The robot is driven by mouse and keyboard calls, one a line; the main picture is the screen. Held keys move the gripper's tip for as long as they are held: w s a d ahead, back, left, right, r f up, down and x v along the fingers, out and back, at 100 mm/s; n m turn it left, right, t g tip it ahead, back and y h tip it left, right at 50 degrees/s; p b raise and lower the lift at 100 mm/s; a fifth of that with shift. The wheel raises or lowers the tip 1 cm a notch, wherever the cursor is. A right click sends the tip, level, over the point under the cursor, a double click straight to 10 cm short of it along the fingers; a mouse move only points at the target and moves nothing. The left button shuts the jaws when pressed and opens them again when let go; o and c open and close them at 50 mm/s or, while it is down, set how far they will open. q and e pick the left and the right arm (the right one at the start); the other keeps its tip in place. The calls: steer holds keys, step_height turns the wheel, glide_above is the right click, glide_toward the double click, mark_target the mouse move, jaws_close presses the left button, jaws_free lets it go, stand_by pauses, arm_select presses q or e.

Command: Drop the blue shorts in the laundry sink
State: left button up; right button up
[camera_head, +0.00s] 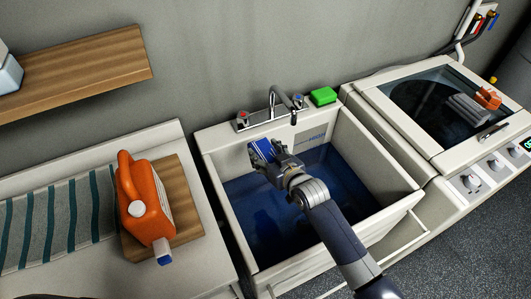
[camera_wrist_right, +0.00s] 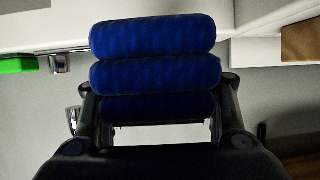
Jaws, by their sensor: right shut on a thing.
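The blue shorts, a rolled blue bundle (camera_head: 262,149), are held in my right gripper (camera_head: 274,157) over the laundry sink (camera_head: 377,155). In the right wrist view, the ribbed blue shorts (camera_wrist_right: 155,75) fill the space between the two fingers of the right gripper (camera_wrist_right: 158,112). The sink is a pale, deep basin with dark blue in its lower part. The gripper is above the back left part of the basin, near the faucet. My forearm hides part of the basin and its front rim. My left gripper is not in view.
A faucet (camera_head: 272,107) and a green block (camera_head: 323,96) are at the sink's back edge. A washer with a glass lid (camera_head: 430,100) stands at right. A wooden shelf (camera_head: 90,70) is above left.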

steer(key=o, duration=1.2)
steer(key=v, duration=1.2)
